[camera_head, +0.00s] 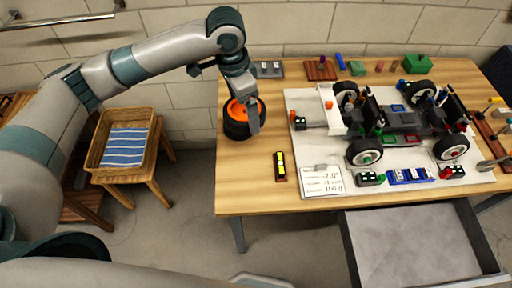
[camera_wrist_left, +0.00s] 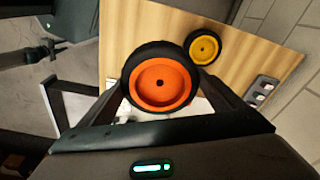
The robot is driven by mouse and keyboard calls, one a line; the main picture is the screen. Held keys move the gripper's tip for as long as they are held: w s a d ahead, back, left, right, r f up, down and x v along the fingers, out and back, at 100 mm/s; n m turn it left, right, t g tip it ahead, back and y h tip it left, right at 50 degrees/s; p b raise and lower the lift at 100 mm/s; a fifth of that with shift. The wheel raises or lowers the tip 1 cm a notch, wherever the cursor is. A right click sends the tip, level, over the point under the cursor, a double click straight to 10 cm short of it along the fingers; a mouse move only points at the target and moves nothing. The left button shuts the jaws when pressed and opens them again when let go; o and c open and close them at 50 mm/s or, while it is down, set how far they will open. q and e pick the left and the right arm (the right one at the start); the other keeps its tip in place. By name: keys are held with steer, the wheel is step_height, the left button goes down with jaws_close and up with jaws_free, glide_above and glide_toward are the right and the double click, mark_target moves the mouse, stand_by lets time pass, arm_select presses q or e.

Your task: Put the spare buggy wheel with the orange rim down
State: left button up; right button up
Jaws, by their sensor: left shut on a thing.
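The spare wheel with the orange rim (camera_head: 241,118) and black tyre is in my left gripper (camera_head: 250,116), over the left end of the wooden table. In the left wrist view the wheel (camera_wrist_left: 160,84) sits between the two fingers, its orange face toward the camera. I cannot tell whether it touches the tabletop. A second wheel with a yellow rim (camera_wrist_left: 204,48) appears just beyond it over the wood in the left wrist view; I cannot make it out in the head view. My right gripper is not in view.
The buggy (camera_head: 400,125) stands on a white mat (camera_head: 470,182) on the wooden table (camera_head: 240,190). A yellow-and-black block (camera_head: 280,166) and a note card (camera_head: 322,181) lie nearby. An open drawer (camera_head: 420,245) juts out below. A basket (camera_head: 100,157) stands left. The table's front-left area is mostly clear.

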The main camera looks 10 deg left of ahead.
arm_select(q)
steer(key=s+d+f+m+g+p, duration=0.1)
steer(key=s+d+f+m+g, duration=0.1)
steer(key=d+f+m, duration=0.8)
steer(key=s+d+m, duration=0.1)
steer(key=m, duration=0.7)
steer(key=shift+s+f+p, duration=0.3)
steer(key=shift+f+p, duration=0.05)
steer(key=shift+p, duration=0.05)
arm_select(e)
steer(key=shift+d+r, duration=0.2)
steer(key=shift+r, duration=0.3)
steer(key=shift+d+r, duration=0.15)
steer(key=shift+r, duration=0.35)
arm_select(q)
steer(key=shift+a, duration=0.1)
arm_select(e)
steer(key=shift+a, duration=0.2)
